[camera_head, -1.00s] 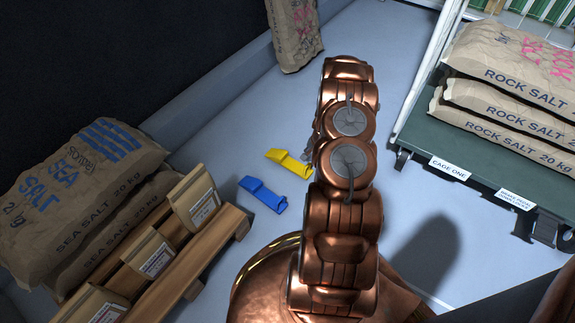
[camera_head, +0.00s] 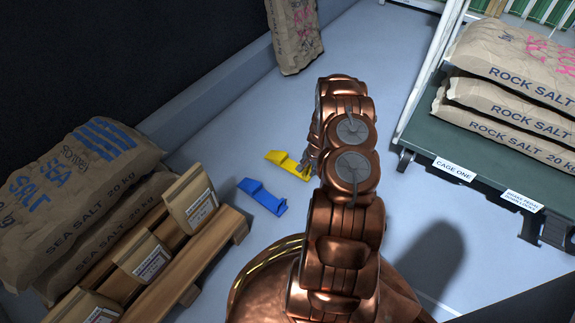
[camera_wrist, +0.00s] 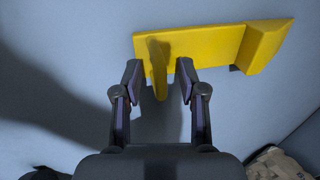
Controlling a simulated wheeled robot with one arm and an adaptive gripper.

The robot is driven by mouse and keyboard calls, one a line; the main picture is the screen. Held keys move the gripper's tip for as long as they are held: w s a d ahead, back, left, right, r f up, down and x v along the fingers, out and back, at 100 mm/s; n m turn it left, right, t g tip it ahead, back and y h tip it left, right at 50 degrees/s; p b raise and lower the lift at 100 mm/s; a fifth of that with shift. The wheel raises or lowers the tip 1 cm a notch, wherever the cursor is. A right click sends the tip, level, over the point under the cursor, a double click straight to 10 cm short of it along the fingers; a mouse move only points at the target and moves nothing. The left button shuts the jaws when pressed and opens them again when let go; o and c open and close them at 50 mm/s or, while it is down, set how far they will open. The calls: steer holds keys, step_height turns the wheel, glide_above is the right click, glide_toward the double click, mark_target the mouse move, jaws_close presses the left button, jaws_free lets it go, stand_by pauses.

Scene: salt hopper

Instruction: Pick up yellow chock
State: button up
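The yellow chock (camera_head: 285,163) lies on the grey floor in the head view, just left of my copper arm. In the wrist view the yellow chock (camera_wrist: 205,46) spans the upper middle, with its raised block at the right end and a narrow ridge pointing down between my fingers. My gripper (camera_wrist: 160,80) is open, with one finger on each side of that ridge and a gap on both sides. I cannot tell whether the fingertips touch the chock. In the head view my gripper is mostly hidden behind the arm, its edge showing beside the chock.
A blue chock (camera_head: 262,197) lies on the floor nearby. A wooden rack (camera_head: 190,262) and sea salt sacks (camera_head: 75,190) stand at left. A green cage platform (camera_head: 470,150) with rock salt sacks is at right. Another sack (camera_head: 294,37) stands at the back.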

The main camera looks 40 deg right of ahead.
jaws_close()
stand_by(0.6)
